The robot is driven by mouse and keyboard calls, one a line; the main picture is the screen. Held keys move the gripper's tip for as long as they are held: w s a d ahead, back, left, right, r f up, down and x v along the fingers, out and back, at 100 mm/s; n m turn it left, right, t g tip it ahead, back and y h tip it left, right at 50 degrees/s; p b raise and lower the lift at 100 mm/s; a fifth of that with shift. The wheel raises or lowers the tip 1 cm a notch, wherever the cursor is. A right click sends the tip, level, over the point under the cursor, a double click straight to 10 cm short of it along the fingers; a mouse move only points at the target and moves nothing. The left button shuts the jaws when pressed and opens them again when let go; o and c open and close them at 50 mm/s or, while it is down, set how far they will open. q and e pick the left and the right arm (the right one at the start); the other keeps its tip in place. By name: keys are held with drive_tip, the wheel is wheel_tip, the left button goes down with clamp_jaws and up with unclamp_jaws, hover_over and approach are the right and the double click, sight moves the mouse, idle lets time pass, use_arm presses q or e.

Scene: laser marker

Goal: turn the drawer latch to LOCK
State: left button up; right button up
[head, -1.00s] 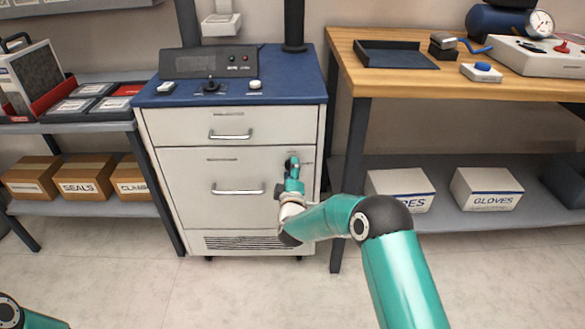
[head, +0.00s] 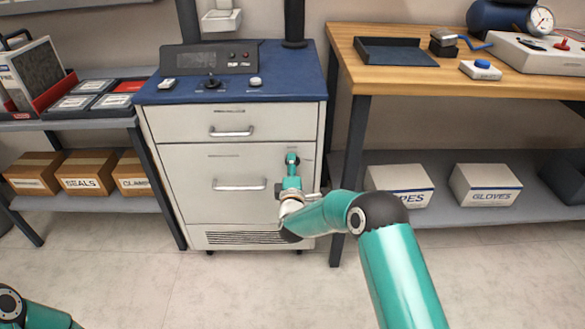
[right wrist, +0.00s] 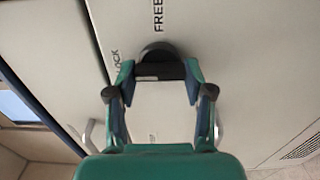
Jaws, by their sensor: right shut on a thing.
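The drawer latch (right wrist: 158,72) is a small black knob on the front of the pale cabinet (head: 170,185), at the upper right of the large lower drawer. The word FREE stands above it in the right wrist view and the word LOCK, partly covered, to its upper left. My right gripper (head: 292,161) reaches it from in front and hides most of it in the head view. In the right wrist view its two fingers (right wrist: 160,78) are shut on the latch, one at each side. Which word the latch points to I cannot tell. My left gripper is out of view.
The lower drawer's handle (head: 239,185) is just left of my right gripper. The upper drawer's handle (head: 231,132) is above it. A wooden-topped bench (head: 400,84) with a lower shelf (head: 435,215) stands close to the right. The floor in front is clear.

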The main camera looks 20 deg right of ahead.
drive_tip(key=o, duration=1)
drive_tip(key=shift+a+f, duration=0.2)
drive_tip(key=shift+a, duration=0.1)
drive_tip(key=shift+o, duration=0.8)
drive_tip(key=shift+d+r, duration=0.1)
drive_tip(key=shift+d, duration=0.05)
drive_tip(key=v, duration=1.2)
